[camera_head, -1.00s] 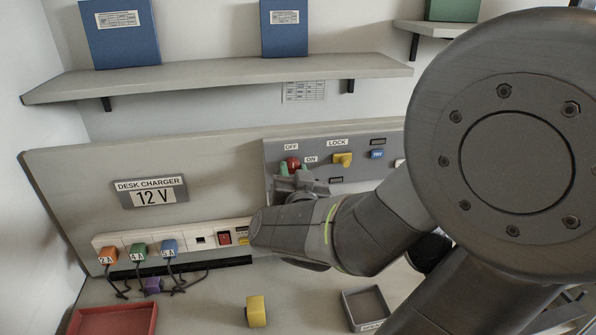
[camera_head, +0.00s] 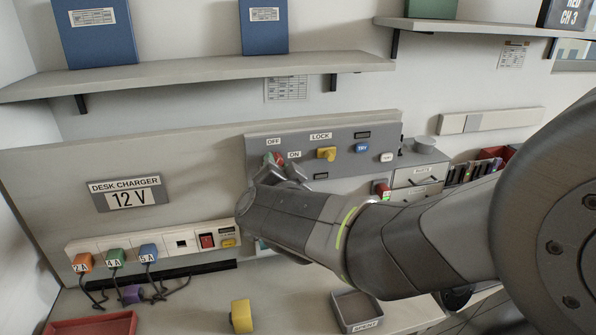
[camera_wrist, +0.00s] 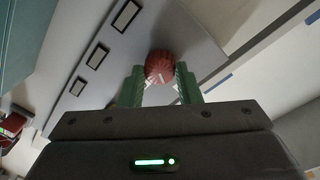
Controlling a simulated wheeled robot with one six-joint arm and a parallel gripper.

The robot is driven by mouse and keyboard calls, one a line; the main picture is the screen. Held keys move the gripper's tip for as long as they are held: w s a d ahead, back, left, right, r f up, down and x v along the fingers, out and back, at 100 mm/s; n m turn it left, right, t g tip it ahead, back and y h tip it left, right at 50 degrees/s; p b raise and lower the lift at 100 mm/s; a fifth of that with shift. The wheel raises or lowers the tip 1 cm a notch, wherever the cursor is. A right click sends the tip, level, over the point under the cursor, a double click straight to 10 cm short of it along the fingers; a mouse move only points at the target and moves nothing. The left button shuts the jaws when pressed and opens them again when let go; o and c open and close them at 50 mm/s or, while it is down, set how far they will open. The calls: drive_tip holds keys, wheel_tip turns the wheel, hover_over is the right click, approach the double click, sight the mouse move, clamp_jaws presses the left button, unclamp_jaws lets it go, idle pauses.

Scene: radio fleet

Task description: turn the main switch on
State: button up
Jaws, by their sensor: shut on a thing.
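The main switch is a round red knob (camera_wrist: 159,66) on a grey panel, with a white mark on its face in the wrist view. In the head view the red knob (camera_head: 279,157) shows only partly, beside the OFF and ON labels (camera_head: 274,141). My gripper (camera_wrist: 160,84) has its two green fingers on either side of the knob and is shut on it. The gripper and forearm cover part of the knob in the head view, so I cannot tell exactly which label it points to.
The grey panel (camera_head: 345,181) also carries a yellow LOCK knob (camera_head: 326,154) and a blue TRY button (camera_head: 362,147) to the right. A power strip with colored plugs (camera_head: 115,258) runs below left. A yellow block (camera_head: 241,316) and grey tray (camera_head: 358,322) sit on the desk.

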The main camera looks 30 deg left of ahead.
drive_tip(key=m+b, duration=0.6)
drive_tip(key=m, duration=0.6)
drive_tip(key=shift+d+f+g, duration=0.1)
drive_tip(key=shift+g, duration=0.3)
idle(0.3)
drive_tip(key=o, duration=1)
drive_tip(key=shift+d, duration=0.1)
